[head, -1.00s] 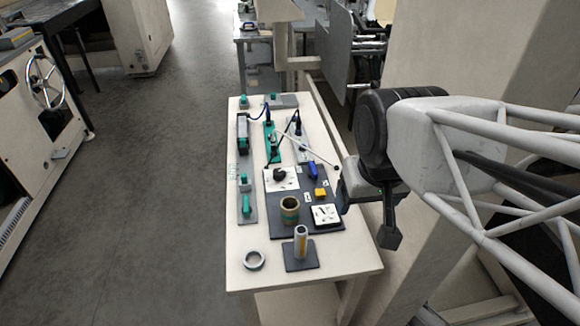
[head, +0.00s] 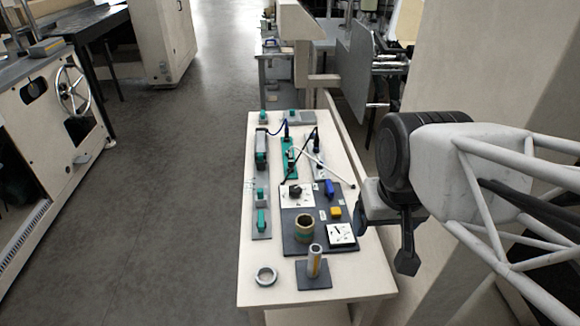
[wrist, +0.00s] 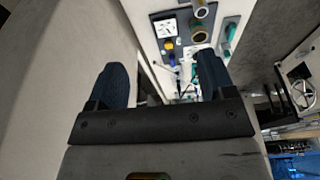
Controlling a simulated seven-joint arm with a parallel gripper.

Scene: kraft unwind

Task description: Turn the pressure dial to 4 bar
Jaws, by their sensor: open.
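A black knob (head: 295,190) sits on a white square plate (head: 307,202) on the dark panel (head: 293,240) on the bench; I take it for the pressure dial. Its setting is too small to read. A white square gauge (head: 341,235) with a dark needle is at the panel's front right; it also shows in the wrist view (wrist: 165,28). My gripper (head: 407,262) hangs beyond the bench's right edge, apart from the panel. In the wrist view my gripper (wrist: 162,78) has its two dark fingers wide apart with nothing between them.
On the panel stand a brown roll (head: 304,228), a yellow button (head: 335,212) and a blue handle (head: 329,188). A tube on a stand (head: 315,262) and a metal ring (head: 265,275) are in front. A thin rod (head: 325,170) lies behind. Open floor is left.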

